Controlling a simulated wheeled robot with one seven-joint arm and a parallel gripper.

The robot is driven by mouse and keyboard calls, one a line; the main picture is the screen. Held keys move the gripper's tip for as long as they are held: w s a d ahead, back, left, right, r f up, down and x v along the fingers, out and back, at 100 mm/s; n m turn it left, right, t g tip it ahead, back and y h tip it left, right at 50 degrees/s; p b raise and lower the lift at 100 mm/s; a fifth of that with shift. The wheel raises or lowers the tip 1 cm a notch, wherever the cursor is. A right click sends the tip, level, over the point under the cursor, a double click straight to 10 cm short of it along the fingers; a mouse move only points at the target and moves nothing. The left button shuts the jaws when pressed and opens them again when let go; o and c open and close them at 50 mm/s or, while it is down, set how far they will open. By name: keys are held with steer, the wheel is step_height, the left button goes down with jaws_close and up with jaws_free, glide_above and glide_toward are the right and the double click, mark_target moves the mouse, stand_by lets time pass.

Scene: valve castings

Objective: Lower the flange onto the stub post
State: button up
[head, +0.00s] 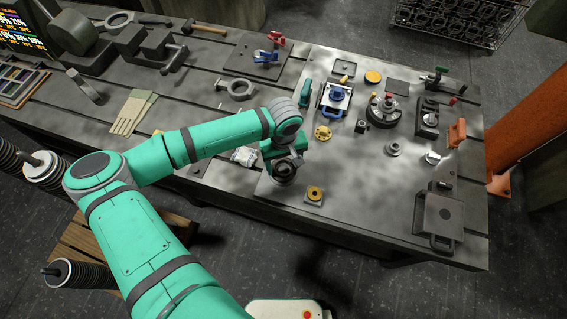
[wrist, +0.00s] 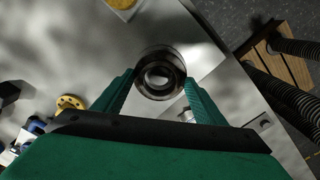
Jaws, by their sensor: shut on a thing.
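My gripper (wrist: 158,85) is shut on a dark metal ring-shaped flange (wrist: 151,55), with a green finger on each side of it. In the head view the flange (head: 284,172) hangs below my gripper over the near part of the bench plate. A bright round shape shows through the bore in the wrist view; I cannot tell whether it is the stub post or the plate. The contact below the flange is hidden. A small grey collared piece (head: 394,149) stands apart to the right; I cannot tell if it is a post.
A small plate with a yellow ring (head: 314,194) lies close to the right of the flange. A yellow drilled disc (head: 323,133) lies beyond it. A blue-topped fixture (head: 335,99) and a round chuck (head: 384,109) stand farther back. The plate's front right is mostly clear.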

steer(key=shift+f, duration=0.5)
steer(key=shift+f, duration=0.25)
steer(key=o, duration=1.5)
step_height(320, 180, up, 11)
steer(key=shift+f, duration=0.15)
